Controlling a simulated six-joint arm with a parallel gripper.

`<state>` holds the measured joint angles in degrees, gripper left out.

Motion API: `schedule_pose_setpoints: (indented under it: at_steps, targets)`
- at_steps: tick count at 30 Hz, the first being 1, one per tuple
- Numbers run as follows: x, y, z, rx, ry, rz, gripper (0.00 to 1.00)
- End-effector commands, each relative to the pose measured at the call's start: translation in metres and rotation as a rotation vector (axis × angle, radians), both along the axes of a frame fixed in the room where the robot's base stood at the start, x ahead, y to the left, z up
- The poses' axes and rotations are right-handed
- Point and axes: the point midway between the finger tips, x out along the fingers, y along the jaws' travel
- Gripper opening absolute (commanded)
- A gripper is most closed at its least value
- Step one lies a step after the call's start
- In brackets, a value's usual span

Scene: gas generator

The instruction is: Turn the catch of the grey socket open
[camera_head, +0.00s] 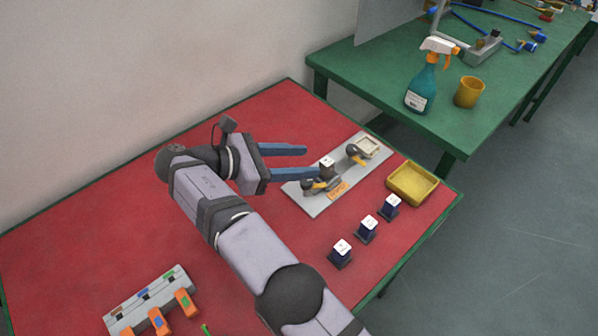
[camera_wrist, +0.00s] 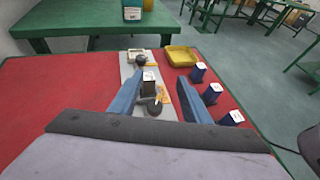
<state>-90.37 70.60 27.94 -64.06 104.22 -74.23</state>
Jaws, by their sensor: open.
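A light grey plate (camera_head: 318,206) lies on the red table top and carries the socket fittings. A dark block with a white top (camera_head: 327,167) stands on it, also seen in the wrist view (camera_wrist: 149,82). Beside the block is a dark grey fitting with a yellow part (camera_head: 313,186); its dark round part shows in the wrist view (camera_wrist: 154,108). A second dark knob with a yellow part (camera_head: 355,152) is by a pale square frame (camera_head: 369,146). I cannot tell for sure which is the grey socket, or its catch position. My gripper (camera_head: 311,162) is open and empty, its blue fingers pointing at the plate.
Several dark blue blocks with white tops (camera_head: 366,229) stand right of the plate. A yellow tray (camera_head: 412,183) lies near the table corner. A grey rack with orange pieces (camera_head: 150,298) is at front left. A green table (camera_head: 380,78) holds a spray bottle (camera_head: 424,84).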

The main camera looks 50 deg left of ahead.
Motion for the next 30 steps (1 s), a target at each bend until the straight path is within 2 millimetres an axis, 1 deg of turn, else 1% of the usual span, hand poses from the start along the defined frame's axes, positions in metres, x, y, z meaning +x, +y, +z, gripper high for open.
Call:
schedule_pose_setpoints:
  at_steps: [1,3,7,12,19,22,23,26,28,30]
  targets:
    - [0.0,0.0,0.008,0.003,0.0,-0.001,0.43]
    - [0.0,0.0,0.017,0.001,-0.001,0.0,0.43]
    - [0.0,0.0,0.027,0.0,-0.001,0.0,0.43]
    - [0.0,0.0,0.031,0.0,-0.001,0.0,0.43]
    - [0.0,0.0,0.03,0.0,-0.001,0.0,0.43]
    - [-0.005,0.002,0.033,-0.001,-0.001,0.009,0.43]
    - [-0.008,0.003,0.036,0.003,0.0,0.016,0.43]
    - [-0.022,0.009,0.06,0.039,0.0,0.042,0.43]
    - [-0.034,0.012,0.081,0.068,0.002,0.065,0.43]
    - [-0.046,0.011,0.092,0.046,0.002,0.088,0.43]
